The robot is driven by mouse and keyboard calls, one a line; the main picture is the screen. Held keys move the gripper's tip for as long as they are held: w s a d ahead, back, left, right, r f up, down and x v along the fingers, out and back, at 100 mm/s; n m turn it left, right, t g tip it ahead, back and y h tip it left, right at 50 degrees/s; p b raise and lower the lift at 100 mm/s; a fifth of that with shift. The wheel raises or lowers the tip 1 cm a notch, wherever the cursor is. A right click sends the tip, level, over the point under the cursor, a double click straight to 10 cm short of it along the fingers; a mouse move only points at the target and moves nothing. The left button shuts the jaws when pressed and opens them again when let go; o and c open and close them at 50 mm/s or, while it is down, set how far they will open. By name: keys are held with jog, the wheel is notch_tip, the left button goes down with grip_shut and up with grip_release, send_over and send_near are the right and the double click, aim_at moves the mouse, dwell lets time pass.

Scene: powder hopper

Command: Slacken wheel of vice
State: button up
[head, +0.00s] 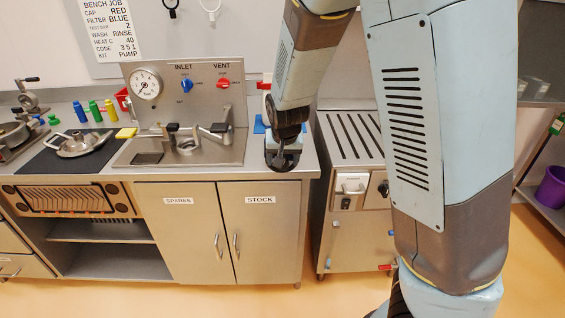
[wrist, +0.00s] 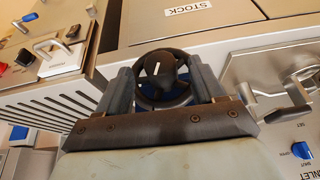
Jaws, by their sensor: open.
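The vice's dark round wheel (wrist: 160,65), with a white mark on its hub, shows in the wrist view between the two fingers of my gripper (wrist: 163,82). The fingers stand open, one on each side of the wheel; I cannot tell whether either touches it. Blue parts of the vice show behind the wheel. In the head view my gripper (head: 284,150) is over the right front corner of the bench. The blue vice (head: 260,126) is mostly hidden there behind my gripper and arm.
A steel panel (head: 188,90) with a gauge and blue and red valve knobs stands at the back of the bench. Left are colored bottles (head: 95,110) and a dark mat with a metal dish (head: 77,143). A slotted steel cabinet (head: 350,138) stands just right of the bench.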

jog(key=shift+x, duration=1.15)
jog(key=shift+c, duration=0.2)
jog(key=c, duration=1)
jog(key=shift+a+h, duration=0.1)
jog(key=shift+h, duration=0.4)
jog(key=o, duration=1)
jog(key=shift+o, duration=0.2)
